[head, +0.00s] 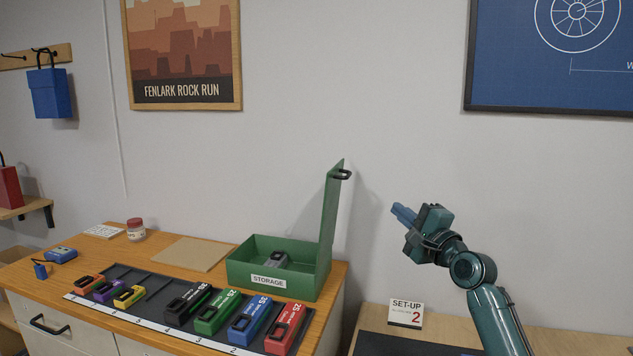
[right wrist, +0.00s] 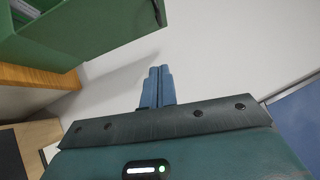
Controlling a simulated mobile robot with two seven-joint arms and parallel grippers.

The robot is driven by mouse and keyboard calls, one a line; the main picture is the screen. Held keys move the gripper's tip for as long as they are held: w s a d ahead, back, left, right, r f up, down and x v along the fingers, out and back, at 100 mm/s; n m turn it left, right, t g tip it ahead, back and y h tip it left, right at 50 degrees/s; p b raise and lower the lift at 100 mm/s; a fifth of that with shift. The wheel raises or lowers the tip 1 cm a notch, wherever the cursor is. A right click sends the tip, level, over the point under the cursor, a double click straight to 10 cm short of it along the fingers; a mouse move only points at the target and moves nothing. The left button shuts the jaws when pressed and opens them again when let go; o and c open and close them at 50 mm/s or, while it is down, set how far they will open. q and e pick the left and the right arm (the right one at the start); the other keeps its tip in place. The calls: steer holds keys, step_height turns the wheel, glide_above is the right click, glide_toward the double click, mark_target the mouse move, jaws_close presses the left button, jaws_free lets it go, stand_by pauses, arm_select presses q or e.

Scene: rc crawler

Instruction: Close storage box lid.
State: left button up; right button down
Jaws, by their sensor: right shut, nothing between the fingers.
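The green storage box (head: 307,276) stands at the right end of the wooden bench, with a STORAGE label on its front. Its lid (head: 330,215) stands upright, hinged at the box's right side, with a dark handle (head: 344,174) near the top. A grey item (head: 274,260) lies inside. My right gripper (head: 402,213) is shut and empty, to the right of the lid and apart from it, at about the height of its upper half. Its blue fingers show together in the right wrist view (right wrist: 157,87), with green box parts (right wrist: 90,40) at upper left. My left gripper is not in view.
A dark tray (head: 130,277) along the bench front holds several coloured packs. A tan mat (head: 190,253), a red-lidded jar (head: 136,230) and a blue device (head: 61,254) lie further left. A SET-UP 2 sign (head: 405,313) stands on the lower right table. Wall lies behind.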

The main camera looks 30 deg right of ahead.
arm_select(q)
steer(key=p, duration=0.1)
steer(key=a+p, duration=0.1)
steer(key=p, duration=0.1)
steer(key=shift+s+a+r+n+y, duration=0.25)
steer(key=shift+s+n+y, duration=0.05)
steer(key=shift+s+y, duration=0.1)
arm_select(e)
steer(key=a+r+x, duration=0.1)
steer(key=a+x, duration=0.1)
steer(key=x, duration=1.1)
steer(key=shift+a, duration=0.4)
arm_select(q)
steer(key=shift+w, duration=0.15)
arm_select(e)
steer(key=shift+r, duration=0.15)
steer(key=shift+w, duration=0.1)
